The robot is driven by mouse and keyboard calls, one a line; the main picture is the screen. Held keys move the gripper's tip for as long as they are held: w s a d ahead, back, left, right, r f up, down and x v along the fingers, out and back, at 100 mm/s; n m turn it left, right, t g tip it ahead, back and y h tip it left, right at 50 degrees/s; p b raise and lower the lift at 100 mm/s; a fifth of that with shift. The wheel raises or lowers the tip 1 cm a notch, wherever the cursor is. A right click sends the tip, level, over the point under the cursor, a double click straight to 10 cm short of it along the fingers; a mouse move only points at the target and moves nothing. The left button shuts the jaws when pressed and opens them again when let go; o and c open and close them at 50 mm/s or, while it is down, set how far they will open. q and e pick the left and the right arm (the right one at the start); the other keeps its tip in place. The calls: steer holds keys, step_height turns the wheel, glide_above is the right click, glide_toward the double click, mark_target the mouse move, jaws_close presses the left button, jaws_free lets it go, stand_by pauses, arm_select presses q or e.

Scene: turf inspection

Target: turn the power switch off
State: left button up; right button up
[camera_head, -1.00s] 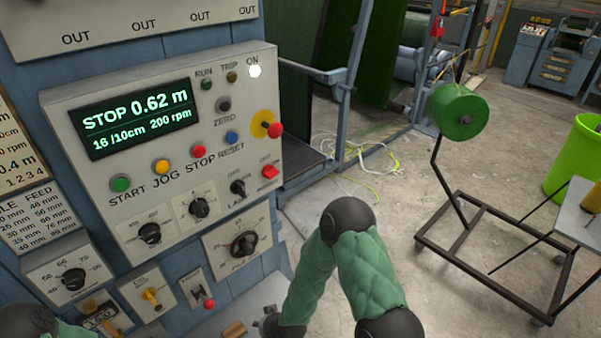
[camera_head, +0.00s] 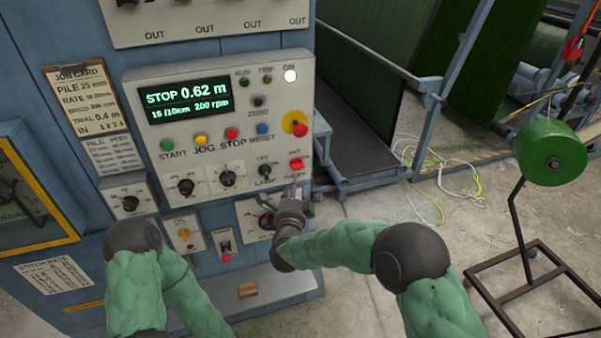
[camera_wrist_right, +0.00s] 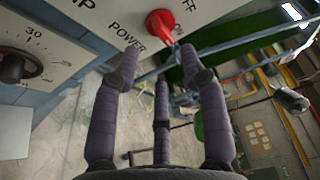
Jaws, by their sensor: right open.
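The power switch (camera_head: 296,164) is a red knob at the lower right of the grey control panel. In the right wrist view the red switch (camera_wrist_right: 160,23) sits between the words POWER and OFF, with its handle pointing out between my fingers. My right gripper (camera_head: 295,190) is just below the switch in the head view. In the wrist view its fingers (camera_wrist_right: 160,60) are spread and empty, short of the knob; I see no contact. The white ON lamp (camera_head: 290,76) is lit. The display (camera_head: 186,101) reads STOP 0.62 m. My left arm shows, but its gripper is out of view.
A red button on a yellow disc (camera_head: 295,123) is above the switch. The LAMP knob (camera_head: 265,171) is close on its left. A black rotary knob (camera_head: 267,220) is partly behind my right gripper. A green reel (camera_head: 553,152) on a stand is far right.

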mark_target(298, 167)
steer(key=w, duration=0.7)
steer(key=shift+w+d+p, duration=0.1)
steer(key=shift+d+p, duration=0.2)
steer(key=shift+d, duration=0.05)
jaws_close()
